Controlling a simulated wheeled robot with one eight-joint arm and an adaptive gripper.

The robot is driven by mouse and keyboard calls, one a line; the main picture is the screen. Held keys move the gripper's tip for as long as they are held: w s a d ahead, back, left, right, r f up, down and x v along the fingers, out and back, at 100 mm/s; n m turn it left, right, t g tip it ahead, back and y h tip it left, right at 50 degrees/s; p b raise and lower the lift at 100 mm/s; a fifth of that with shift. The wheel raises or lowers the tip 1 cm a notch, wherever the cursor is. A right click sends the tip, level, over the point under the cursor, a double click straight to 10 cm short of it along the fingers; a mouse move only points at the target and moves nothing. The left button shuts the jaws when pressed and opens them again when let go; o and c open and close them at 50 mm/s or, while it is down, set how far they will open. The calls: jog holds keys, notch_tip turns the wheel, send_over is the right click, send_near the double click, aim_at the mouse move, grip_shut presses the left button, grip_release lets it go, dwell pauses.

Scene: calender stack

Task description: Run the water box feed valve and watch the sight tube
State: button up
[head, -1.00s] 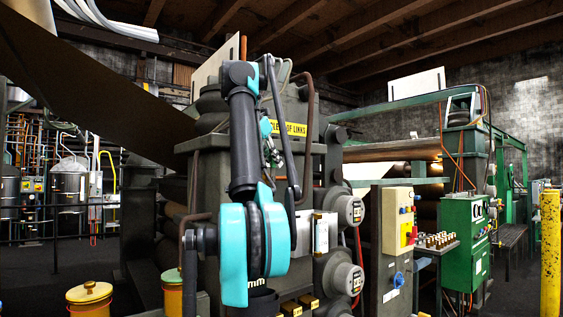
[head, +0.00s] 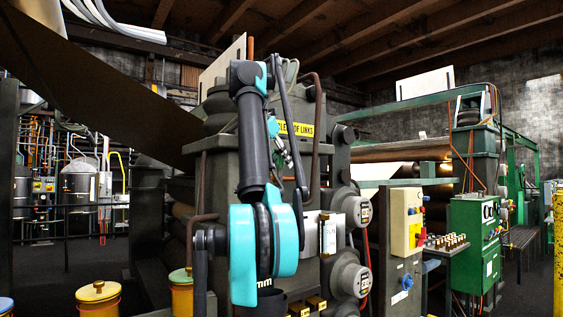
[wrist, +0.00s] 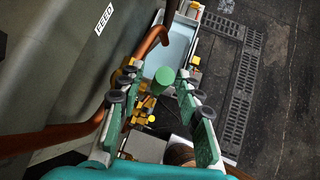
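In the wrist view my gripper (wrist: 157,82) is open, its two green fingers spread on either side of a green-ended handle (wrist: 164,76). A gap shows on the right side of the handle; contact on the left cannot be told. Yellow brass-like fittings (wrist: 129,80) sit beside the left finger and are partly hidden by it. Beyond is an open, pale blue-grey trough (wrist: 180,48), which looks like the water box. A white FEED label (wrist: 104,18) is on the grey housing. The gripper is hidden in the head view. I cannot make out the sight tube for certain.
A copper pipe (wrist: 150,42) curves over beside the trough. A floor grating (wrist: 241,80) lies to the right.

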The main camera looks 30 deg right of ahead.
jog(key=shift+s+a+r, duration=0.2)
jog(key=shift+a+r, duration=0.15)
jog(key=shift+a, duration=0.15)
jog(key=s+a, duration=0.4)
jog(key=a, duration=0.6)
jog(key=shift+s+a, duration=0.15)
jog(key=shift+a, duration=0.2)
